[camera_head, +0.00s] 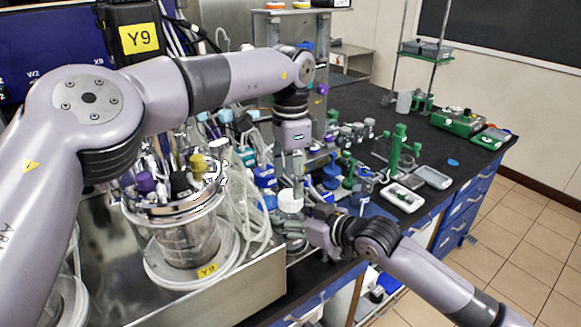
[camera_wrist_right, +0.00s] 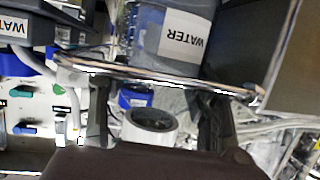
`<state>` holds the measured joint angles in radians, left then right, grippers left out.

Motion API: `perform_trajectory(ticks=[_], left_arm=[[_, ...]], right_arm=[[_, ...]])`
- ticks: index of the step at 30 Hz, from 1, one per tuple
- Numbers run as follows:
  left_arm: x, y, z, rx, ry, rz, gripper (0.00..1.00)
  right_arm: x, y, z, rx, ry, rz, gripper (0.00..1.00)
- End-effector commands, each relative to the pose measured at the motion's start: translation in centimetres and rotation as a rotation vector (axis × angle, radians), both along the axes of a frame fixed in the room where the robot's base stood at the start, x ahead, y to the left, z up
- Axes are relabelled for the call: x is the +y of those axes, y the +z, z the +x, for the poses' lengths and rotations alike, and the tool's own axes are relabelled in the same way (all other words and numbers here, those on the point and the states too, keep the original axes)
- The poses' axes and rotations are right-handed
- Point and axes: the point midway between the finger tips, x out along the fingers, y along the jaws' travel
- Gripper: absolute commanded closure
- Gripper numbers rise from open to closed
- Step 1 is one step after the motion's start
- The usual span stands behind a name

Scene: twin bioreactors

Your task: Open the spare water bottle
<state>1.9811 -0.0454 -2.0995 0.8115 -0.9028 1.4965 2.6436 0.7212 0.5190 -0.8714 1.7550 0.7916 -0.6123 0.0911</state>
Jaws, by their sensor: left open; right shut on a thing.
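A bottle with a white cap (camera_head: 290,200) stands upright near the table's front edge in the head view. My right gripper (camera_head: 290,227) reaches in from the right and is shut on this bottle below the cap. In the right wrist view a white round top with a grey centre (camera_wrist_right: 152,124) lies between the dark fingers of the right gripper (camera_wrist_right: 155,115). My left gripper (camera_head: 291,158) points down above the white cap, open and apparently apart from it; its fingertips are hard to make out. A clear container labelled WATER (camera_wrist_right: 172,35) lies beyond a metal rail in the wrist view.
A glass bioreactor vessel (camera_head: 185,235) with tubing stands left of the bottle on a steel base. Blue-capped bottles (camera_head: 264,176) crowd close behind. Green stands (camera_head: 397,148) and small devices (camera_head: 403,197) lie to the right. The black bench (camera_head: 460,170) has free room further right.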

Motion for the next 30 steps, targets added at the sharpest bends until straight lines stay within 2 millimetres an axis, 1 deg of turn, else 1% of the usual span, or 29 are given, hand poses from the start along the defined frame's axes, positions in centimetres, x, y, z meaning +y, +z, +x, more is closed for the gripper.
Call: perform_trajectory(ticks=[3, 30], left_arm=[[0.0, 0.2, 0.0, 0.000, -0.235, 0.000, 0.40], [0.0, 1.6, 0.0, 0.001, -2.065, 0.004, 0.40]], right_arm=[[0.0, -0.2, 0.0, 0.001, -0.001, -0.003, 1.00], [0.0, -0.1, 0.0, 0.001, -0.001, -0.003, 1.00]])
